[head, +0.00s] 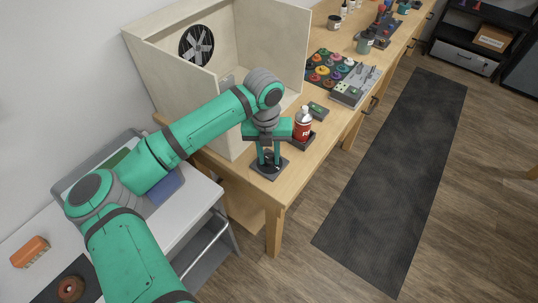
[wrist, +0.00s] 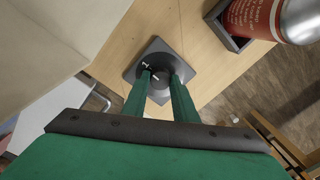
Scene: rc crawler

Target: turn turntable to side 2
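The turntable is a small dark grey square plate (head: 271,174) near the front corner of the wooden bench. In the wrist view its plate (wrist: 158,45) carries a round dark part (wrist: 160,84) with small white marks; one looks like a 1, at the left finger. My gripper (head: 269,160) points down over it, its two green fingers apart. In the wrist view my gripper (wrist: 161,78) has one finger on each side of the round part. I cannot tell whether the fingers touch it. They hide part of its face.
A red spray can (head: 303,124) stands in a dark holder (head: 302,141) close behind and right of my gripper, also seen in the wrist view (wrist: 262,17). A pale booth (head: 220,100) with a fan stands left. Paint pots (head: 330,70) lie farther back. The mat (head: 400,170) is clear.

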